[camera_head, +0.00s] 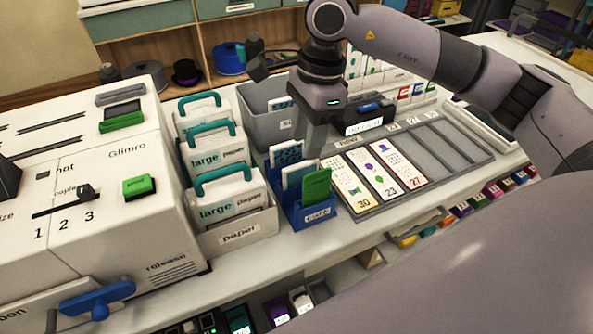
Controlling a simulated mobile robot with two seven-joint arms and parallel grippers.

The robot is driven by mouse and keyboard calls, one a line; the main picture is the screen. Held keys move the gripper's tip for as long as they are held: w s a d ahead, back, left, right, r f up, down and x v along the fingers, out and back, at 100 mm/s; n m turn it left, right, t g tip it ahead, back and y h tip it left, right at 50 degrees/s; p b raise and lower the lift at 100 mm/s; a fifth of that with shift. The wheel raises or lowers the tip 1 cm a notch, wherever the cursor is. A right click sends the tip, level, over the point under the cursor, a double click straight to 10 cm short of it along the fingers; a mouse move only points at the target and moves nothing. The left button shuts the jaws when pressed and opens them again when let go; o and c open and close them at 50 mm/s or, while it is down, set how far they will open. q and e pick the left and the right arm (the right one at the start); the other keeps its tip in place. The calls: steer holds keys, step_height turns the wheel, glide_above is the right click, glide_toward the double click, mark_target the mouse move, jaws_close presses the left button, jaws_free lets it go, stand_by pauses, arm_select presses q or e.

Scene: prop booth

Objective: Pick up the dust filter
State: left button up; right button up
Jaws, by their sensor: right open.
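I cannot make out which thing is the dust filter; nothing in view is clearly labelled so. My right gripper (316,138) points down over the counter, just behind the blue card holder (318,217) and right of the grey bin (262,122). It is open, and I see nothing held in it; the jaws show mostly from one side. The blue holder has a green card (317,186) and white and blue patterned cards (285,154) upright in it. The grey bin holds a small patterned card. My left gripper is out of view.
A white machine (120,215) with green buttons fills the left. Paper packs (228,205) with teal handles stand in holders beside it. A card tray (408,205) lies to the right. My right arm crosses the upper right. Shelves are behind and below the counter.

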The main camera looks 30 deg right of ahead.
mark_target(301, 164)
steer(key=f, duration=0.2)
steer(key=a+f+p, duration=0.1)
steer(key=f, duration=0.3)
steer(key=shift+s+a+f, duration=0.1)
steer(key=shift+s+a, duration=0.1)
steer(key=shift+s, duration=0.05)
steer(key=c, duration=0.7)
